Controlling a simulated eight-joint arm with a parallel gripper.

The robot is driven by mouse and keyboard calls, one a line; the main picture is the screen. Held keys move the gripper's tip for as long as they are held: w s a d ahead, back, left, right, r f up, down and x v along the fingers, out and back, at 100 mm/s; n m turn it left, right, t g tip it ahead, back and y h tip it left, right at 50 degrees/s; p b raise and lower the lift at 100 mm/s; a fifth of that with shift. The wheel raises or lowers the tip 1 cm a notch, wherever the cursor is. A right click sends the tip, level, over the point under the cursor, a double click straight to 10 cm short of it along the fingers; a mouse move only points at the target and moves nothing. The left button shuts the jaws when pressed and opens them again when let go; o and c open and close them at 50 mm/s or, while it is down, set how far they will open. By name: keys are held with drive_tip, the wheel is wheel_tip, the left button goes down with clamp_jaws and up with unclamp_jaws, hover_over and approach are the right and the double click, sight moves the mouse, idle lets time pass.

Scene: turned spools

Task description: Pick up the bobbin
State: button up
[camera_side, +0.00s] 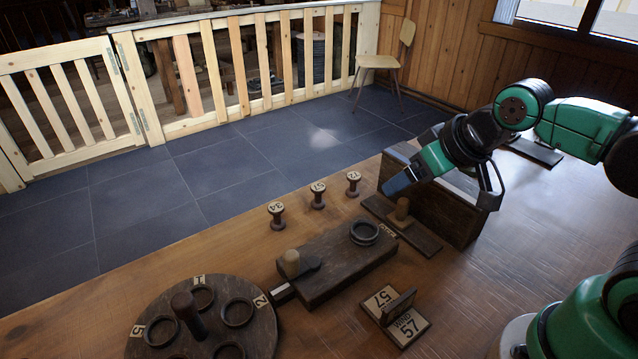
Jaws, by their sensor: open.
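Three small turned spools stand upright in a row near the table's far edge. The left spool (276,215) has a label that looks like 34. The middle spool (318,195) and the right spool (353,184) also have numbered tops, too small to read surely. I cannot tell which one is the bobbin. My gripper (398,187) is open, to the right of the spools and apart from them. It appears above a dark board (428,243) with a wooden peg (401,211). Its fingers are hard to make out.
A dark block (330,282) with a black ring (364,233) and a wooden knob lies mid-table. A round board (262,335) with rings and a post is front left. A card stand marked 57 (409,327) stands in front. A dark box (455,222) is behind my gripper.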

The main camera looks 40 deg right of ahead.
drive_tip(key=n+g+y, duration=0.3)
drive_tip(key=n+g, duration=0.1)
drive_tip(key=n, duration=0.5)
hover_over(319, 186)
drive_tip(key=s+d, duration=0.1)
drive_tip(key=s, duration=0.1)
drive_tip(key=f, duration=0.6)
drive_tip(key=shift+w+d+f, duration=0.15)
drive_tip(key=shift+d+f, duration=0.05)
drive_tip(key=shift+f, duration=0.1)
drive_tip(key=shift+w+a+f+n, duration=0.1)
drive_tip(key=shift+w+f+n, duration=0.15)
drive_tip(key=shift+f+n, duration=0.25)
drive_tip(key=shift+x, duration=2.5)
clamp_jaws()
